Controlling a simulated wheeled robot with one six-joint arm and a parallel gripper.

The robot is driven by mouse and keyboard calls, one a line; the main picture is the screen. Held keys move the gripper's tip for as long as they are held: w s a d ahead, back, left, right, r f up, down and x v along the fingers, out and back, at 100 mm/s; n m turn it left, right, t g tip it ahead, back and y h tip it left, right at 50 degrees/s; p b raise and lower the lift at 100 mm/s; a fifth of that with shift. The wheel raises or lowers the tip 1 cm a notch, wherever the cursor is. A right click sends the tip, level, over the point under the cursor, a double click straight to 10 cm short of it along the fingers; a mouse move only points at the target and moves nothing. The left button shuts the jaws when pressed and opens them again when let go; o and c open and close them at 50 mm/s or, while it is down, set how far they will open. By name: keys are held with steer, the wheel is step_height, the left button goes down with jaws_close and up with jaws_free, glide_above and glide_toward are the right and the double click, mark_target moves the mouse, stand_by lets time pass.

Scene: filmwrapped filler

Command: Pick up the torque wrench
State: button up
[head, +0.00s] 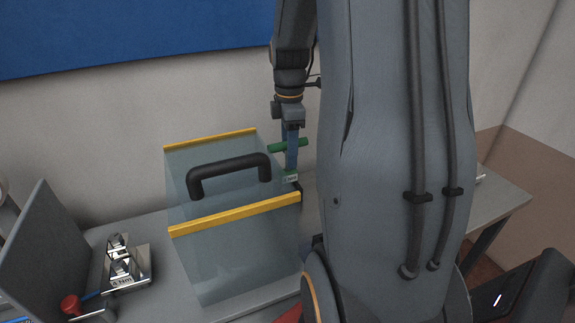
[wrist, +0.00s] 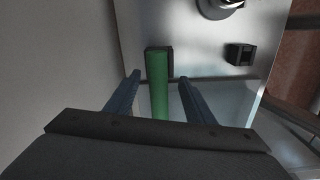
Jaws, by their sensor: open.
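A green bar (wrist: 158,88) with a dark end shows between my fingers in the wrist view; it may be the torque wrench's handle, but I cannot tell for sure. In the head view, a green bar (head: 277,147) lies across my blue fingers, beside the clear guard. My gripper (head: 291,168) points down there. In the wrist view, my gripper (wrist: 160,79) is open, with one finger on each side of the green bar. Gaps show at both sides. The rest of the tool is hidden.
A clear guard (head: 235,245) with yellow edges (head: 235,214) and a black handle (head: 228,167) stands left of my gripper. A shiny metal fixture (head: 127,268) and a red knob (head: 70,304) are at lower left. The wall is close behind.

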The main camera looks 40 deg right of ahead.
mark_target(287, 170)
steer(key=shift+w+a+f+p, duration=0.1)
steer(key=shift+f+p, duration=0.3)
steer(key=shift+f, duration=0.75)
steer(key=shift+w+a+f+p, duration=0.1)
steer(key=shift+f+p, duration=0.3)
steer(key=shift+f, duration=0.7)
steer(key=shift+c, duration=0.3)
jaws_close()
